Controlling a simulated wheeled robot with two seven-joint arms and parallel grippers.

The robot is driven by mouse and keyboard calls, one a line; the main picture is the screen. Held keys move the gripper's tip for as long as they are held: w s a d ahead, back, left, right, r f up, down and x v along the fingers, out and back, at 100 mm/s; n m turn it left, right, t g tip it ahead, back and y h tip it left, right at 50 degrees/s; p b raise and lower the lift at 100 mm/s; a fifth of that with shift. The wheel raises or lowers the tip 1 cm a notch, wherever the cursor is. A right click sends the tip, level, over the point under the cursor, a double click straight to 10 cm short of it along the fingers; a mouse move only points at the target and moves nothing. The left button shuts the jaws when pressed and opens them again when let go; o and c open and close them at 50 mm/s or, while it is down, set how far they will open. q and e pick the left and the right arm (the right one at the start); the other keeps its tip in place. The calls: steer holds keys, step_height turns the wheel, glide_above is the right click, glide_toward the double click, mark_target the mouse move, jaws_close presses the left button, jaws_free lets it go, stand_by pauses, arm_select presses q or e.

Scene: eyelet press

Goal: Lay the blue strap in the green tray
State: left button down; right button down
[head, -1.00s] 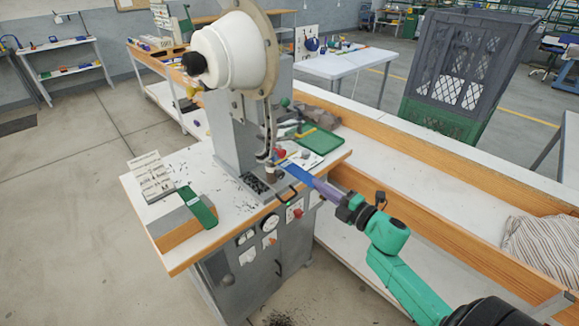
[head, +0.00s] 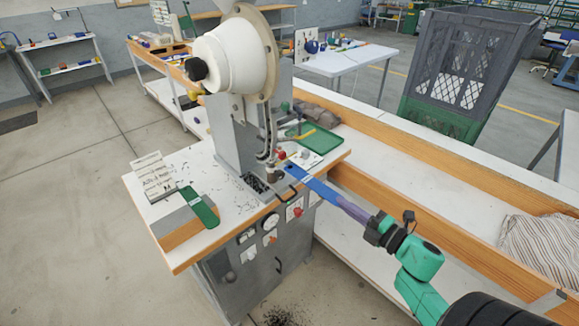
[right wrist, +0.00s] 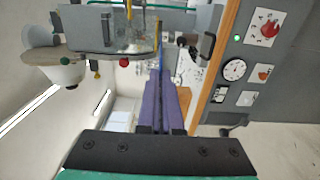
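The blue strap (head: 318,187) runs from beside the foot of the press (head: 238,140) out over the table's right edge. My right gripper (head: 343,205), with purple fingers, is shut on its near end. In the right wrist view the strap (right wrist: 161,62) shows edge-on, in line with the nearly closed fingers (right wrist: 162,85). Whether its far end still touches the press is hard to tell. The green tray (head: 322,143) lies flat on the table behind and right of the press foot, with a small yellow item at its left side. My left gripper is not in view.
A green strip (head: 199,207) lies on a block at the table's front left, next to a card stand (head: 153,177). Small dark scraps litter the tabletop. A black handle (head: 287,190) juts from the press. A wood-edged bench (head: 420,165) runs along the right.

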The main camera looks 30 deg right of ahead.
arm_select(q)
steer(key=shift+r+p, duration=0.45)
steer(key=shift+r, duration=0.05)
arm_select(e)
steer(key=v, duration=0.4)
steer(key=shift+s+d, duration=0.1)
steer(key=shift+s, duration=0.25)
